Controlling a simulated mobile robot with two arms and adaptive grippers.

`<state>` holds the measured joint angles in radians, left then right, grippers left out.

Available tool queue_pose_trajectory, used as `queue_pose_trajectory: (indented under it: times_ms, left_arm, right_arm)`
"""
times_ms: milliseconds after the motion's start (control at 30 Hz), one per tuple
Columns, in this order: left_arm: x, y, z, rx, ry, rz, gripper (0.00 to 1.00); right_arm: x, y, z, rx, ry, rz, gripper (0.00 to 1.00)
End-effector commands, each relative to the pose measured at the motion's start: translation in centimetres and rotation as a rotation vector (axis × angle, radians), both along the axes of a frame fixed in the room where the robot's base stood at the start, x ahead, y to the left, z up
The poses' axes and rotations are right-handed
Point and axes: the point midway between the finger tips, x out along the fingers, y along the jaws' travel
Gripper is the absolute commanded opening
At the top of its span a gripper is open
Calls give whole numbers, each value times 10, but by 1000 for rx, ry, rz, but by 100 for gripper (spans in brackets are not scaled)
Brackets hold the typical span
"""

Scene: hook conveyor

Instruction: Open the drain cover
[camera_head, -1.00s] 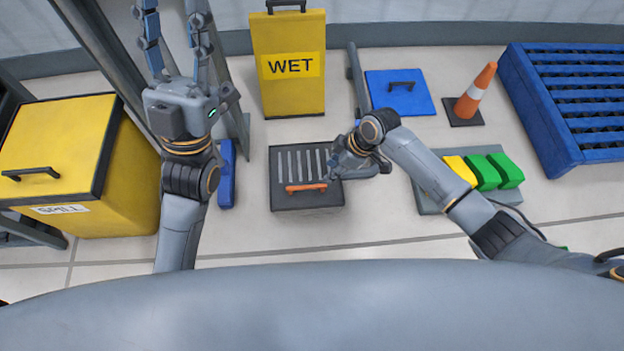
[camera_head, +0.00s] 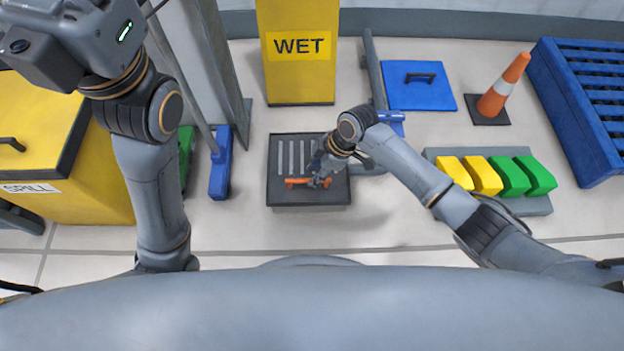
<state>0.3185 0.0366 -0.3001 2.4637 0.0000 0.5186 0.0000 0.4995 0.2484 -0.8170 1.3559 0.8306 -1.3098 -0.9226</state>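The drain cover (camera_head: 281,193) is a dark square plate with pale slots, flat on the floor at the centre. Its orange handle (camera_head: 297,183) lies along the near side. My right gripper (camera_head: 319,182) reaches in from the right and is at the handle's right end. It hides that end, and its fingers are too small and overlapped to tell whether they have shut on it. My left arm rises at the left, its wrist at the top left corner; the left fingers are outside the picture.
A yellow WET board (camera_head: 297,75) stands behind the cover. A blue brush head (camera_head: 220,165) is on the left, near a yellow SPILL bin (camera_head: 103,200). A blue plate (camera_head: 420,95), an orange cone (camera_head: 505,85), yellow and green blocks (camera_head: 512,176) and a blue rack (camera_head: 580,110) are on the right.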

Motion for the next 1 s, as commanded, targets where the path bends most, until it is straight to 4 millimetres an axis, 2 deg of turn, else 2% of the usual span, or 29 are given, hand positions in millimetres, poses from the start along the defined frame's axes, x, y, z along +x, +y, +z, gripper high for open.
queue_pose_trajectory:
  times_ms: [33,200,533,567,700,1000]
  left_arm:
    - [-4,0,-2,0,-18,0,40]
    - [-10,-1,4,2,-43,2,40]
    - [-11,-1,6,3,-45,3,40]
    - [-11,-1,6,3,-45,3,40]
    - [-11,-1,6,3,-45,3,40]
    - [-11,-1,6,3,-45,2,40]
  right_arm:
    - [0,3,-10,0,0,0,34]
    - [0,7,-19,-1,-1,0,34]
    - [0,8,-20,-1,-1,0,34]
    - [0,8,-20,-1,-1,0,30]
    - [0,8,-20,-1,-1,0,1]
    - [0,8,-20,0,-1,-1,0]
